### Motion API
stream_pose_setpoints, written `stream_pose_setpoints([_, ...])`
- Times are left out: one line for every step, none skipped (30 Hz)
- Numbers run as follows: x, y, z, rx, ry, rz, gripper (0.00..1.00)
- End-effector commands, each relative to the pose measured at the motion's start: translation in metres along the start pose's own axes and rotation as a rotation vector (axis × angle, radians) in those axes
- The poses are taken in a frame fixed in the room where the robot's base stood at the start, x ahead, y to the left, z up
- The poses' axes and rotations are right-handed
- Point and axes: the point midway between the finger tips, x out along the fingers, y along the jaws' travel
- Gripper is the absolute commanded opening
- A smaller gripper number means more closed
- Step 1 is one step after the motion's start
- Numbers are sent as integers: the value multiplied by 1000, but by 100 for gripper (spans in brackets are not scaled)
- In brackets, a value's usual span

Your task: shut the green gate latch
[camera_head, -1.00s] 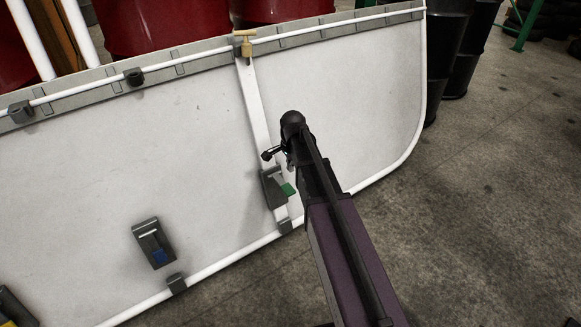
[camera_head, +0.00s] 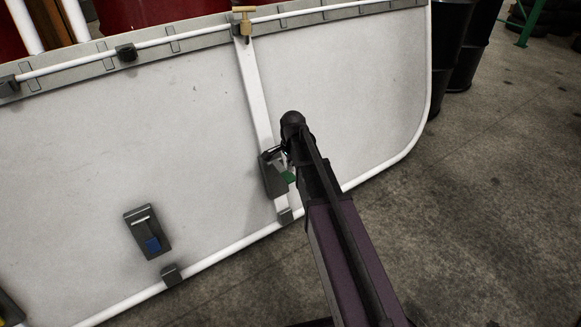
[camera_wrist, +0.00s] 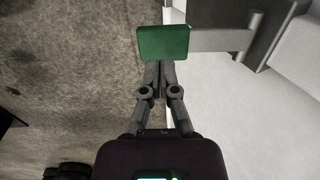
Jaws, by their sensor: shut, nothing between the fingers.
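The green gate latch (camera_head: 288,177) is a green tab on a grey housing (camera_head: 272,174), fixed to a white strap on the pale panel. It sticks out from the housing to the right, partly hidden by my arm. In the wrist view the green tab (camera_wrist: 163,43) is a flat plate on a grey bar (camera_wrist: 222,39) that runs right to the housing. My gripper (camera_wrist: 158,66) is shut and empty. Its fingertips are at the tab's near edge; I cannot tell if they touch it. In the head view my gripper (camera_head: 279,150) is small and partly hidden, just above the tab.
A second latch with a blue tab (camera_head: 152,243) is lower left on the panel (camera_head: 180,130). A tan T-shaped handle (camera_head: 245,21) tops the white strap. A white rail edges the panel. Black barrels (camera_head: 447,60) stand behind at right. The concrete floor at right is clear.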

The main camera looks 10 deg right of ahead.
Motion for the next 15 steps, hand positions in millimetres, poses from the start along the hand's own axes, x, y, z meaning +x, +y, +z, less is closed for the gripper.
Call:
stream_pose_setpoints([8, 0, 0, 0, 0, 0, 0])
stream_pose_setpoints([10, 0, 0, 0, 0, 0, 0])
stream_pose_setpoints([13, 0, 0, 0, 0, 0, 0])
stream_pose_setpoints([15, 0, 0, 0, 0, 0, 0])
stream_pose_setpoints([16, 0, 0, 0, 0, 0, 0])
stream_pose_setpoints([18, 0, 0, 0, 0, 0, 0])
stream_pose_setpoints([20, 0, 0, 0, 0, 0, 0])
stream_pose_setpoints([21, 0, 0, 0, 0, 0, 0])
stream_pose_setpoints([23, 0, 0, 0, 0, 0, 0])
stream_pose_setpoints([24, 0, 0, 0, 0, 0, 0])
stream_pose_setpoints([25, 0, 0, 0, 0, 0, 0])
stream_pose_setpoints([26, 0, 0, 0, 0, 0, 0])
stream_pose_setpoints([26, 0, 0, 0, 0, 0, 0])
stream_pose_setpoints([26, 0, 0, 0, 0, 0, 0])
stream_pose_setpoints([27, 0, 0, 0, 0, 0, 0])
